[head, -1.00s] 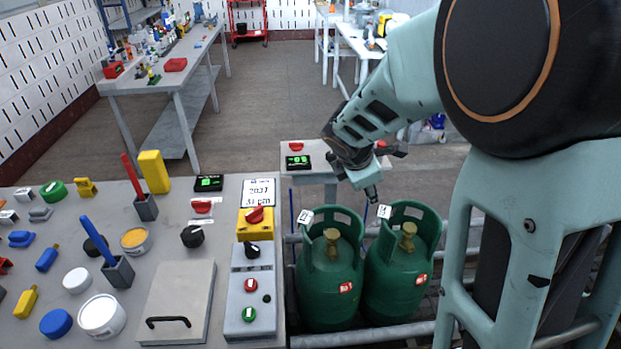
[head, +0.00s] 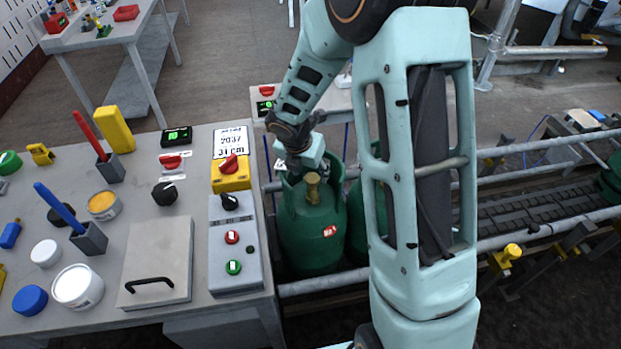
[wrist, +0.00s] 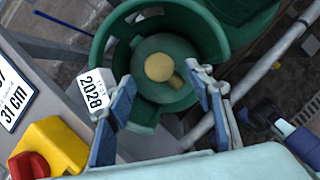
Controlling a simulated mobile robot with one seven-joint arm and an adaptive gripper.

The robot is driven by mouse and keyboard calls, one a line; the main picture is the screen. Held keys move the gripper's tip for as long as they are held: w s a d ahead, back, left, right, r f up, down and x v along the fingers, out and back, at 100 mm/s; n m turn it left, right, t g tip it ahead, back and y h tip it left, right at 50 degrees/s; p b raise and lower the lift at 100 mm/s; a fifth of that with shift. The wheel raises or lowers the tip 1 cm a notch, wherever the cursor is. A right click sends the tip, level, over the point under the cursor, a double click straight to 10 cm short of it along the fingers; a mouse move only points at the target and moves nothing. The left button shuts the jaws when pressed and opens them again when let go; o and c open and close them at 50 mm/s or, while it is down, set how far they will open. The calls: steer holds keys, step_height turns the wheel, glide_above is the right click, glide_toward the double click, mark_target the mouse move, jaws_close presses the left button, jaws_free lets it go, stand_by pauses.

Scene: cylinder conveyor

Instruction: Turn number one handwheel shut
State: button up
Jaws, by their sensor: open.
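Two green gas cylinders stand side by side in the conveyor. The left cylinder (head: 310,235) has a brass handwheel (head: 312,187) inside its collar. The right cylinder (head: 358,215) is mostly hidden behind my arm. My gripper (head: 312,157) is at the far upper edge of the left cylinder's collar. In the wrist view my gripper (wrist: 160,78) is open, its blue-grey fingers spread to either side of the round brass handwheel (wrist: 159,67) below. It looks apart from the handwheel. A white tag (wrist: 94,95) reading 2028 hangs by the left finger. I cannot tell which handwheel is number one.
Left is a grey bench with a control box (head: 233,240), a yellow box with a red knob (head: 230,173), a lidded hatch (head: 160,262) and tubs. Conveyor rails (head: 545,230) run to the right. The collar wall surrounds the handwheel closely.

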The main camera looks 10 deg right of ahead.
mark_target(312, 178)
steer(key=shift+x, duration=1.6)
steer(key=c, duration=1.2)
steer(key=shift+o, duration=0.2)
